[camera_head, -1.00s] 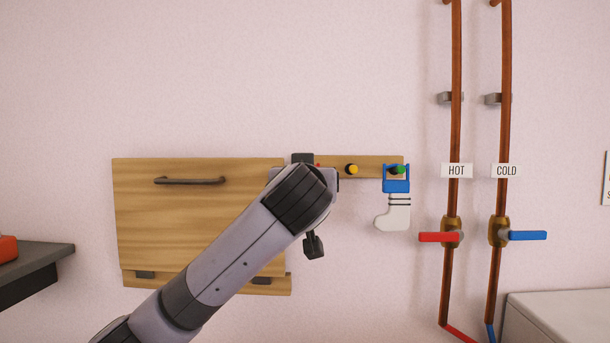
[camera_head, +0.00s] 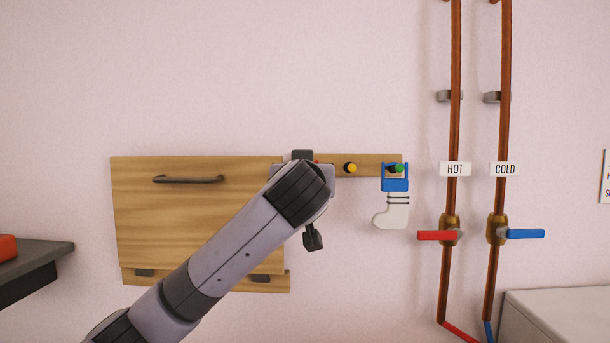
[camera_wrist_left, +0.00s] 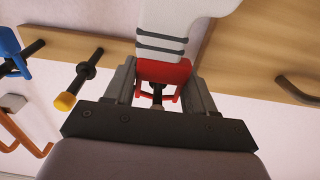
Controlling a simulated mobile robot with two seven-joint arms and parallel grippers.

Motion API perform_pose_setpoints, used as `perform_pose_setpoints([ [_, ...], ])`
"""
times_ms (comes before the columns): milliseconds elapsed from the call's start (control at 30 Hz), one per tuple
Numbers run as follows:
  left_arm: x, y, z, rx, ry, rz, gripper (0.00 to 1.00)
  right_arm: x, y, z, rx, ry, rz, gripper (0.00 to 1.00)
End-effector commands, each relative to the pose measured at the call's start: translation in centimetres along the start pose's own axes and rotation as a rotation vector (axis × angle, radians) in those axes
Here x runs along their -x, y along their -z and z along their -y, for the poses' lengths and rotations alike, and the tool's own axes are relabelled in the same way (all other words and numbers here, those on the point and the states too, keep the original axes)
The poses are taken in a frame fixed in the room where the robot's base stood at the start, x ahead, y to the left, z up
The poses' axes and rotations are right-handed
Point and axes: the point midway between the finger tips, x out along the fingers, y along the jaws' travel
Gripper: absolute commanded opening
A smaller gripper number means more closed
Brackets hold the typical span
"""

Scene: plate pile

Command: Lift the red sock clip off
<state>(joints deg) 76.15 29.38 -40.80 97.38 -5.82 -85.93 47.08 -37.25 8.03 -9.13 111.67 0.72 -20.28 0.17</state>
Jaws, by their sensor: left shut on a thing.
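The red sock clip (camera_wrist_left: 165,71) shows in the left wrist view, between the fingers of my left gripper (camera_wrist_left: 160,82), which is shut on it. A white sock with grey stripes (camera_wrist_left: 178,36) hangs from the clip; the wrist view is upside down. A dark peg (camera_wrist_left: 157,93) shows within the clip's open loop; I cannot tell how far along the peg the loop sits. In the head view my left arm and wrist hide nearly all of the clip and its sock. My right gripper is not in view.
The wooden peg rail (camera_head: 372,165) carries a yellow-tipped peg (camera_head: 350,168) and a green-tipped peg with a blue clip (camera_head: 396,184) and white sock (camera_head: 392,213). A wooden panel (camera_head: 205,225) with a handle is at left. Pipes with red (camera_head: 437,235) and blue (camera_head: 525,234) valve levers are at right.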

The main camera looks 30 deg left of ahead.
Motion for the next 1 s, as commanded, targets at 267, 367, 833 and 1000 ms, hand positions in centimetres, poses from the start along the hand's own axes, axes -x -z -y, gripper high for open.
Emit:
perform_pose_setpoints([
  [267,0.0,0.5,0.0,0.0,0.0,0.0,0.25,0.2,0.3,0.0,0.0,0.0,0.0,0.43],
  [367,0.0,0.5,0.0,0.0,0.0,0.0,0.25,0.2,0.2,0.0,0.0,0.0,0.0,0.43],
  [833,1.7,0.4,-0.1,0.0,-0.001,-0.001,0.25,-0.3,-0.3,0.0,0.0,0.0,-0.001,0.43],
  [1000,2.5,0.4,0.0,0.001,0.0,-0.001,0.25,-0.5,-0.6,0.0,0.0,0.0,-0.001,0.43],
])
